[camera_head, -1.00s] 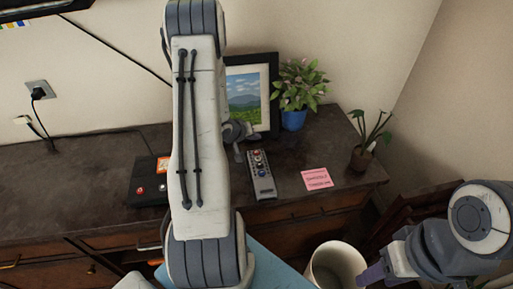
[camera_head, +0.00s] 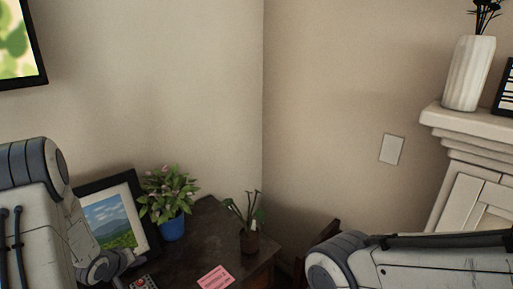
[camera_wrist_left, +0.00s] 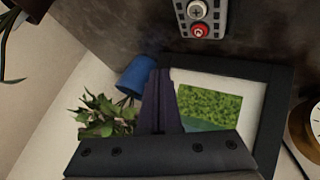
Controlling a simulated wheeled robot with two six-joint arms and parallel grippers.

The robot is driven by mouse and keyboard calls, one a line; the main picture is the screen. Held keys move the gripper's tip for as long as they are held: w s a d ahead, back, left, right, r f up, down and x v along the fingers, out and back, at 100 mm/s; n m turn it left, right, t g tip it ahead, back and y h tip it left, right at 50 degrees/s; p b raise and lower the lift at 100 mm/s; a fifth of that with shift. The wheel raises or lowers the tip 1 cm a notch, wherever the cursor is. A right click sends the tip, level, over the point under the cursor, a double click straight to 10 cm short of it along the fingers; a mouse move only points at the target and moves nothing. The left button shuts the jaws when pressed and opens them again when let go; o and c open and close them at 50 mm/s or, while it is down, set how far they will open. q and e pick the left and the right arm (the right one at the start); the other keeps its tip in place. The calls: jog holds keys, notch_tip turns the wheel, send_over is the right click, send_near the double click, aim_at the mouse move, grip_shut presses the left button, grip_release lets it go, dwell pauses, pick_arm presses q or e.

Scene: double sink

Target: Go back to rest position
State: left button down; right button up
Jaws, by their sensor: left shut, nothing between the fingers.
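My left arm comes in at the left of the head view. Its gripper (camera_head: 120,264) is partly seen in front of the framed picture (camera_head: 112,222), above the dark desk. In the left wrist view the dark fingers (camera_wrist_left: 160,100) are together and hold nothing. Behind them are the framed picture and the blue-potted plant. My right arm shows at the lower right of the head view only as an arm link; its gripper is out of the picture.
The desk (camera_head: 200,235) holds a blue-potted plant (camera_head: 167,200), a small potted plant (camera_head: 248,238), a pink note (camera_head: 215,278) and a remote (camera_head: 142,283). A white mantel (camera_head: 475,122) with a white vase (camera_head: 468,75) stands at right.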

pick_arm(q)
jog(key=s+d+r+m+g, duration=0.2)
jog(key=d+r+m, duration=0.25)
jog(key=d, duration=0.75)
jog(key=s+d+r+m+g, duration=0.25)
jog(key=d+r, duration=0.35)
jog(key=d, duration=0.5)
jog(key=s+d+r+m+g, duration=0.1)
jog(key=s+d+m, duration=0.2)
jog(key=s, duration=0.4)
jog(key=s+d+r+m+g+h, duration=0.1)
jog(key=s+d+r+m, duration=0.1)
jog(key=s+d, duration=0.3)
jog(key=s+d+r+m+g, duration=0.2)
jog(key=s+d, duration=0.3)
jog(key=s, duration=0.6)
jog(key=shift+r+m, duration=0.15)
jog(key=shift+m, duration=0.65)
jog(key=shift+s+a, duration=0.1)
